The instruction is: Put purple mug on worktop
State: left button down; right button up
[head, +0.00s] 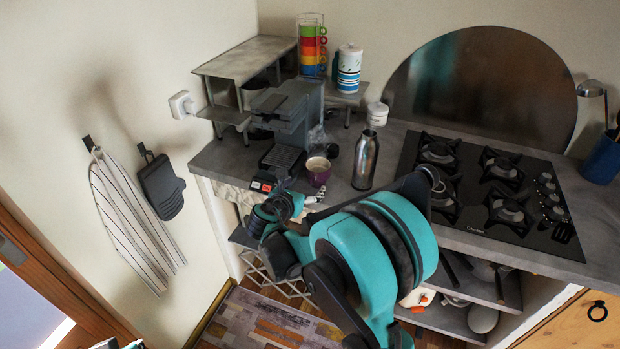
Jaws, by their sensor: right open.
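The purple mug (318,173) stands upright on the grey worktop (216,162), just right of the coffee machine's drip tray. Its light inside shows from above. My right arm comes up from the bottom and hides part of the worktop's front edge. My right gripper (310,197) is open, just below the mug in the picture. Whether its fingers touch the mug is too small to tell. My left gripper is not in view.
A dark coffee machine (284,117) stands left of the mug and a steel bottle (365,160) stands right of it. A gas hob (486,190) fills the worktop farther right. A small shelf (242,57) and a rack of coloured cups (312,48) stand behind.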

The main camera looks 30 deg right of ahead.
jog(key=s+a+m+y, duration=0.5)
jog(key=s+a+m, duration=0.2)
jog(key=s+m, duration=0.5)
jog(key=s+a+r+m+g+y, duration=0.1)
jog(key=s+a+m+y, duration=0.4)
jog(key=s+m, duration=0.8)
jog(key=shift+s+a+m+g+p, duration=0.3)
jog(key=shift+a+m+p, duration=0.2)
jog(key=shift+a, duration=0.35)
jog(key=shift+d+r, duration=0.1)
